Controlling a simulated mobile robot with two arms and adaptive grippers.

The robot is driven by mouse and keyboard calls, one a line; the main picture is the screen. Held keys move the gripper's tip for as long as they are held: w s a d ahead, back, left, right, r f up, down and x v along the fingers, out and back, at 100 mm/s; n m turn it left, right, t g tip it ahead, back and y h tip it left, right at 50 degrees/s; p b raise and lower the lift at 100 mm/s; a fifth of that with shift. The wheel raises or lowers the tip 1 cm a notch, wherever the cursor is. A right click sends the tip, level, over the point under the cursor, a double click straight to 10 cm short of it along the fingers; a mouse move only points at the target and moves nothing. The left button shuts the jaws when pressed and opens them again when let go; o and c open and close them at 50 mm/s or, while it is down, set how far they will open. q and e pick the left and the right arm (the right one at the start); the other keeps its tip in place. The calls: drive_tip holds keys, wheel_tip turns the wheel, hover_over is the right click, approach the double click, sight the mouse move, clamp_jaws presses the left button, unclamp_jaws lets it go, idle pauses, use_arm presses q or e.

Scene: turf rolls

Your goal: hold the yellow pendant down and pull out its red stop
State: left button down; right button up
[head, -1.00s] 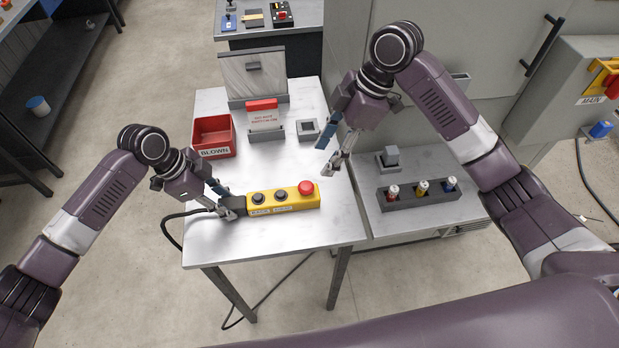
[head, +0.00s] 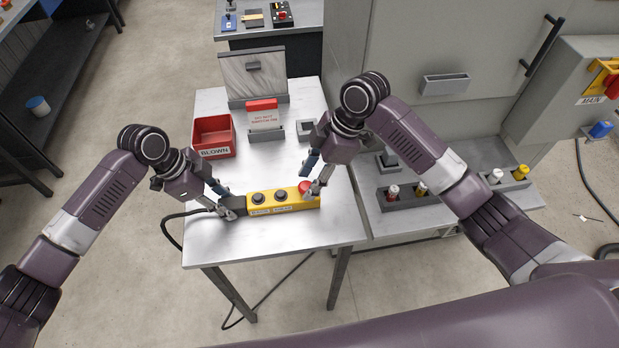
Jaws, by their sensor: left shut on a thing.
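The yellow pendant (head: 290,207) lies on the metal table, with two black buttons and a white label on its top. Its red stop (head: 304,187) is a round mushroom button at the right end. My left gripper (head: 227,207) is shut on the dark grey cable end of the pendant, at its left. My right gripper (head: 312,178) is at the red stop, its fingers apart, one behind the stop and one at its right front. The near finger hides part of the stop. I cannot tell whether the fingers touch it.
A red bin (head: 213,137) marked BLOWN, a sign holder (head: 264,120) and a small grey square holder (head: 298,128) stand behind the pendant. A grey rack (head: 387,203) with coloured plugs sits on the right bench. A black cable (head: 178,214) leaves the pendant leftward.

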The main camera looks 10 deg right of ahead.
use_arm(q)
drive_tip(key=shift+s+a+f, duration=0.1)
drive_tip(key=shift+f, duration=0.1)
use_arm(e)
clamp_jaws()
drive_tip(key=shift+w+r, duration=0.1)
drive_tip(key=shift+r, duration=0.85)
drive_tip(key=shift+c, duration=0.6)
unclamp_jaws()
drive_tip(key=o, duration=0.4)
drive_tip(key=v, duration=1.2)
drive_tip(key=shift+d, duration=0.15)
